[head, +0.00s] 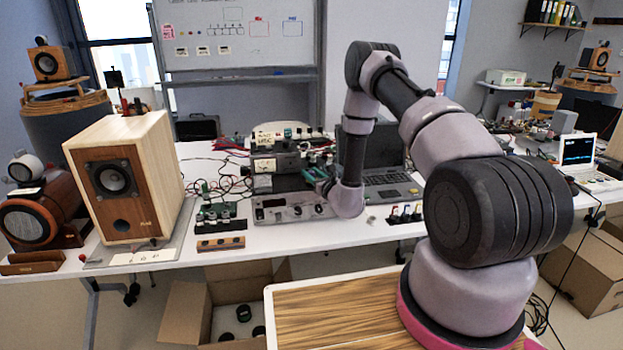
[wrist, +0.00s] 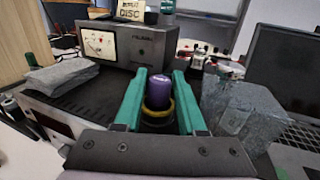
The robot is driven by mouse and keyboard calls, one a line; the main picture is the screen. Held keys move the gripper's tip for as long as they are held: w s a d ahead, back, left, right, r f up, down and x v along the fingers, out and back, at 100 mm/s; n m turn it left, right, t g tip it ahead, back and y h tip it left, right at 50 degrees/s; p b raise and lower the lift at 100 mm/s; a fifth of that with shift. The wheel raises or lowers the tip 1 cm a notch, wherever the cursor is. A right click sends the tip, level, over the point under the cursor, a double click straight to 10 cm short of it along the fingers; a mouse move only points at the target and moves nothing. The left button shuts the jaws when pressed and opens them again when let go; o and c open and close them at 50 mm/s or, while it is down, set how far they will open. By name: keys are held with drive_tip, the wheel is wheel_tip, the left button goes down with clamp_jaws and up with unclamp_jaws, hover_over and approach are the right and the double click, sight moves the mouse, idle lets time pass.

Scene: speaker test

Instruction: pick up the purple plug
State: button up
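A purple plug (wrist: 159,92) stands upright in the wrist view, with a yellow ring around its lower part. It is between the two teal fingers of my gripper (wrist: 159,84), one finger on each side. The fingers are apart, and any gap between them and the plug is very slim. I see no clear grip on it. In the head view my gripper (head: 322,184) reaches down over the electronics on the table, and the plug is hidden there.
An amplifier with a meter (wrist: 127,45) stands behind the plug. A wooden speaker (head: 125,180) stands at the left.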

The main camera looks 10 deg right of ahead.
clamp_jaws()
